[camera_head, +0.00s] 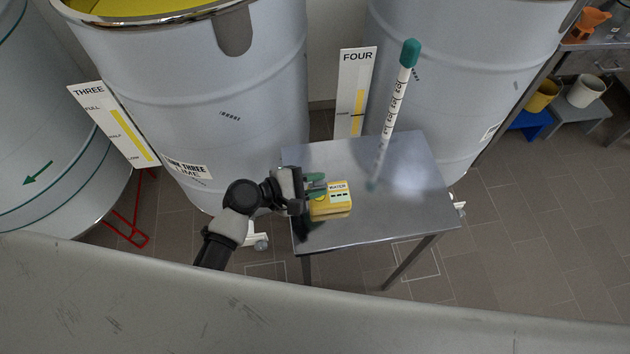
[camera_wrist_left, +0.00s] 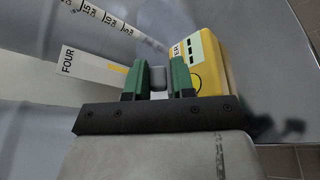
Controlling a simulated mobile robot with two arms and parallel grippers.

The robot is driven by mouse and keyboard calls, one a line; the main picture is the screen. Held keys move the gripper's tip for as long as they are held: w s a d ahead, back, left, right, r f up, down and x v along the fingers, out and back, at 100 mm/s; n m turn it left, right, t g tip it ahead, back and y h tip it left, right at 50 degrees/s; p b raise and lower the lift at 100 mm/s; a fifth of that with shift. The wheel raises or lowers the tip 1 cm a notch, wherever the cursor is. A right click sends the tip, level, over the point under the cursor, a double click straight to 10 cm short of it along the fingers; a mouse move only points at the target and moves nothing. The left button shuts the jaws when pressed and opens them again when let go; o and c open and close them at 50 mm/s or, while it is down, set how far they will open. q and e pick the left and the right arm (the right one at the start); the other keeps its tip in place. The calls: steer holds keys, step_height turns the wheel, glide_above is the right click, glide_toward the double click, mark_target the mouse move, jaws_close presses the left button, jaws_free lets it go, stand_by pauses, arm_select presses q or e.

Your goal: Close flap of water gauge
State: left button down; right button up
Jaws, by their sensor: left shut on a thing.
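The water gauge (camera_head: 335,201) is a yellow box with a pale label reading WATER, on the metal table. In the left wrist view the yellow gauge (camera_wrist_left: 204,62) is just right of my fingers. My left gripper (camera_head: 317,183) is at the gauge's left side, its green fingers pointing right. In the left wrist view, the fingers of my left gripper (camera_wrist_left: 159,82) are shut on a small grey piece (camera_wrist_left: 158,76). Whether this piece belongs to the gauge's flap, and how far the flap stands open, I cannot tell. My right gripper is not in view.
The metal table (camera_head: 415,215) has free room on its right side. Large grey tanks (camera_head: 200,90) stand behind the table. A grey edge (camera_head: 180,300) crosses the foreground.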

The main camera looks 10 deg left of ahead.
arm_select(q)
steer(key=f+m+t+b, duration=0.1)
steer(key=b, duration=0.1)
steer(key=s+m+b, duration=0.1)
steer(key=m+b, duration=0.1)
steer(key=b, duration=0.1)
steer(key=shift+s+d+f+t, duration=0.25)
steer(key=shift+s+f+t, duration=0.05)
steer(key=shift+f+t, duration=0.1)
steer(key=shift+s+m+t+h+b, duration=0.15)
steer(key=shift+m+t+h+b, duration=0.25)
steer(key=shift+b, duration=0.55)
steer(key=c, duration=1.1)
jaws_free()
steer(key=shift+o, duration=0.3)
steer(key=shift+s, duration=0.1)
